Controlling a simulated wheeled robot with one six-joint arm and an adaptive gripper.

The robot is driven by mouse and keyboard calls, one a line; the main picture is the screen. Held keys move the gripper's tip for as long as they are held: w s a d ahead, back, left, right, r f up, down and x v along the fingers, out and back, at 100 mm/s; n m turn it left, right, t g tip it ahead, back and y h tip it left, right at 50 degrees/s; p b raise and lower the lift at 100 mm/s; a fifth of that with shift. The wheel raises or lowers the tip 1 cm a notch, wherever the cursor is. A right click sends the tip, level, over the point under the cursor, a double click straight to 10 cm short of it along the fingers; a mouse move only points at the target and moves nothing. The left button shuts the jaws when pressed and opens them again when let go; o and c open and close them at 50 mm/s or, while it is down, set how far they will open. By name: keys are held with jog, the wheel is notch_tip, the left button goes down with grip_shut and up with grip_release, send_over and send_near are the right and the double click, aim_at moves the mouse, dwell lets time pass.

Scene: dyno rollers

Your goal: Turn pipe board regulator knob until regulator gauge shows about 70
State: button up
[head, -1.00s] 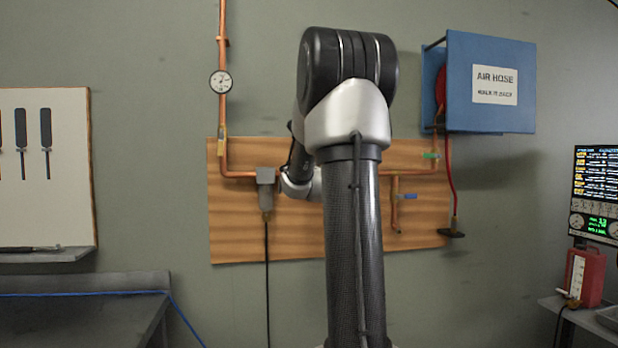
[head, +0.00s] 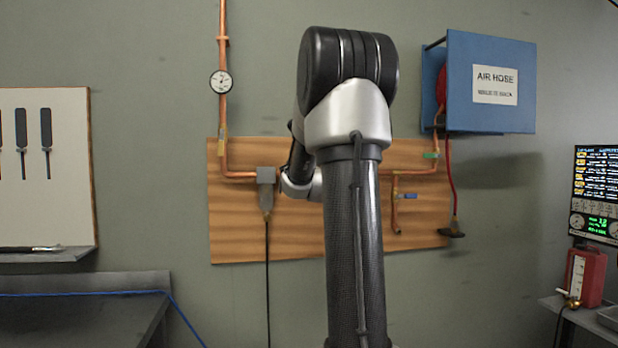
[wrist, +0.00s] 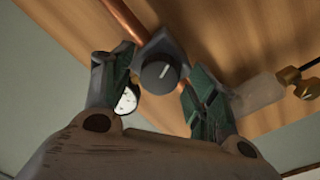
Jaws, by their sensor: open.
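In the wrist view a round black knob (wrist: 160,76) with a white pointer line sits on a grey regulator body (wrist: 162,46) on the copper pipe. My gripper (wrist: 161,68) is open, with one green-padded finger on each side of the knob. A gap shows between the knob and the fingers. A white dial (wrist: 127,101), seemingly the regulator gauge, is partly hidden behind the left finger, and I cannot read it. In the head view my arm hides the regulator, its knob and my gripper.
The wooden pipe board (head: 232,235) carries copper pipes and a grey filter unit (head: 265,190). Another gauge (head: 220,82) is on the vertical pipe above. A blue air hose box (head: 490,110) is at the upper right. A bench (head: 80,310) stands at lower left.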

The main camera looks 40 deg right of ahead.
jog(key=v, duration=1.2)
dwell(1.4)
jog(key=s+a+f+m+g+y, duration=0.25)
jog(key=s+a+f+g, duration=0.2)
jog(key=f, duration=0.45)
jog(key=s+a+f+m+g+y, duration=0.1)
jog(key=s+a+f+g+y, duration=0.3)
jog(key=f, duration=0.4)
jog(key=s+a+n+g+y, duration=0.2)
jog(key=s+a+n+y, duration=0.1)
jog(key=s+a, duration=0.9)
jog(key=a, duration=0.5)
jog(key=shift+s+f+g, duration=0.2)
jog(key=shift+f+g, duration=0.05)
jog(key=shift+g, duration=0.1)
